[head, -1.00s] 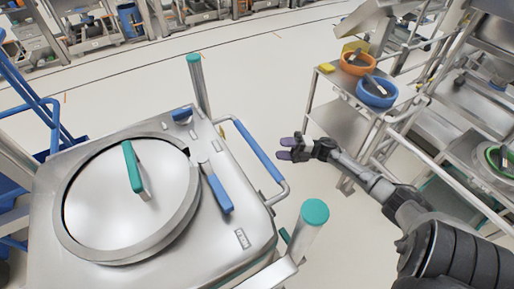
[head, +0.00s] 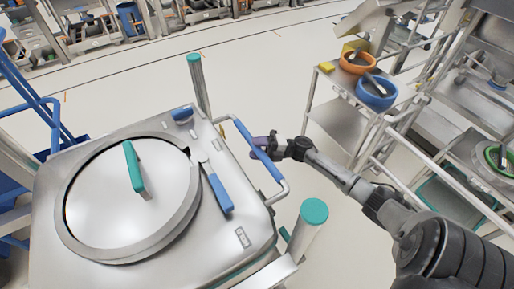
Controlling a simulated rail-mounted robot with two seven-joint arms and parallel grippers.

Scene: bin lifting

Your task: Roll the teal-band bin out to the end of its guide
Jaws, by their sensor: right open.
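The bin (head: 128,200) is a steel box with a round lid that has a teal handle (head: 133,166). It stands at the left of the head view. A blue-gripped push bar (head: 257,152) sticks out from its right side. Teal-capped posts (head: 314,211) stand by its corners, likely part of the guide. My right gripper (head: 262,148) is open, with its fingertips at the blue grip of the bar. Whether they touch it or straddle it, I cannot tell. My left gripper is not in view.
A steel cart (head: 345,119) with an orange bowl (head: 357,62) and a blue bowl (head: 376,93) stands at the upper right. Blue railings (head: 35,98) are at the far left. The pale floor (head: 245,70) beyond the bin is clear.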

